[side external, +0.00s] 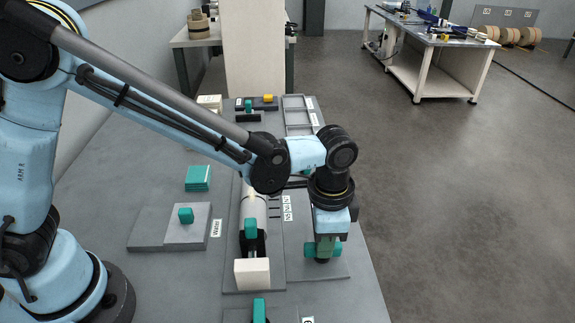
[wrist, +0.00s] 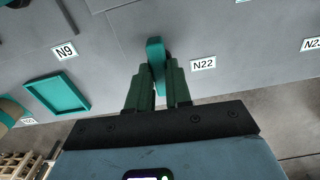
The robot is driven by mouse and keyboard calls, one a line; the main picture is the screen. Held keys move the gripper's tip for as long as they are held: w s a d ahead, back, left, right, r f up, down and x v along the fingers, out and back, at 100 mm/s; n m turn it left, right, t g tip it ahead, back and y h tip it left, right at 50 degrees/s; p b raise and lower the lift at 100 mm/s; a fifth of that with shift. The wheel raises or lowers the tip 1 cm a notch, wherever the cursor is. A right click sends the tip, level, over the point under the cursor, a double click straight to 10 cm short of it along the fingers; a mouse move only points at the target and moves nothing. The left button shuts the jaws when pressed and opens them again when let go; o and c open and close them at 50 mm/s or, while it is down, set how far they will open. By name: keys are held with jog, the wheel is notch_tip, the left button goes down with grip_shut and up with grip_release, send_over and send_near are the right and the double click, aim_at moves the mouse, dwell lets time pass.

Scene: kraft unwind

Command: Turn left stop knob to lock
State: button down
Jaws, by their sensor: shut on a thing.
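My gripper (side external: 323,240) points down at the right side of the bench, with its green fingers on a teal knob (side external: 311,250). The knob's sides stick out past the fingers, above a grey plate. In the wrist view, the two dark green fingers are shut on the upright teal knob (wrist: 155,50), one on each side. A label reading N22 (wrist: 203,64) lies just right of it. The knob's lower part is hidden by the fingers, and its lock mark does not show.
Left of my gripper are a roller (side external: 254,205), another teal handle (side external: 251,229) and a white block (side external: 252,272). A teal knob (side external: 186,215) on a grey plate and a teal stack (side external: 198,178) are farther left. A teal tray (wrist: 58,94) shows in the wrist view.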

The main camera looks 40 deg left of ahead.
jog(key=c, duration=1)
grip_release()
jog(key=shift+c, duration=0.2)
jog(key=shift+r, duration=0.1)
notch_tip(320, 180, up, 12)
jog(key=shift+a, duration=0.1)
jog(key=s+a+n+t, duration=0.2)
jog(key=a+n, duration=0.1)
jog(key=a, duration=0.4)
jog(key=s+a+f+n+t, duration=0.1)
jog(key=s+a+n+t, duration=0.1)
jog(key=a, duration=0.5)
jog(key=s+a+n+t, duration=0.2)
jog(key=a+n+t, duration=0.1)
jog(key=a, duration=0.5)
jog(key=shift+f+n, duration=0.15)
jog(key=shift+n, duration=0.65)
